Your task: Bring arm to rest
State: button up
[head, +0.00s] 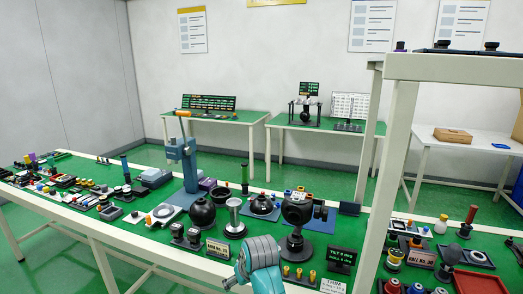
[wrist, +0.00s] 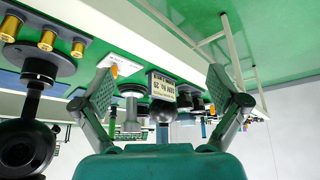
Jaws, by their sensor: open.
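My gripper (wrist: 160,95) shows in the wrist view with its two grey fingers spread wide apart and nothing between them. That view is upside down. In the head view, part of my teal and grey arm (head: 262,262) rises at the bottom centre, in front of the long green-topped bench (head: 150,232). The fingertips cannot be made out in the head view. Beyond the open fingers in the wrist view are a white label sign (wrist: 162,86) and a grey cylinder on a dark base (wrist: 131,105), apart from the fingers.
A black ball device (head: 297,208) stands on the bench right of my arm. A small sign (head: 217,249) and a silver cylinder (head: 234,215) stand near it. A blue-grey press (head: 184,160) stands further left. A cream frame (head: 440,67) rises at the right.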

jog(key=s+d+f+m+t, duration=0.1)
jog(key=s+d+f+t, duration=0.1)
jog(key=s+d+f, duration=0.55)
jog(key=s+d+f+m+t, duration=0.1)
jog(key=s+d+f, duration=0.3)
jog(key=s+f, duration=0.65)
jog(key=s+d+f+m+t+h, duration=0.1)
jog(key=s+d, duration=0.3)
jog(key=s, duration=0.4)
jog(key=s+d+f+m+t, duration=0.15)
jog(key=s+d, duration=0.25)
jog(key=s, duration=0.4)
jog(key=s+d+r+t, duration=0.2)
jog(key=s+r, duration=0.7)
jog(key=s, duration=0.2)
jog(key=s+d+r+m+t+h, duration=0.1)
jog(key=s+d+r+t, duration=0.1)
jog(key=s+r, duration=0.7)
jog(key=shift+s+r+h, duration=0.3)
jog(key=shift+s+r, duration=0.1)
jog(key=shift+s, duration=0.7)
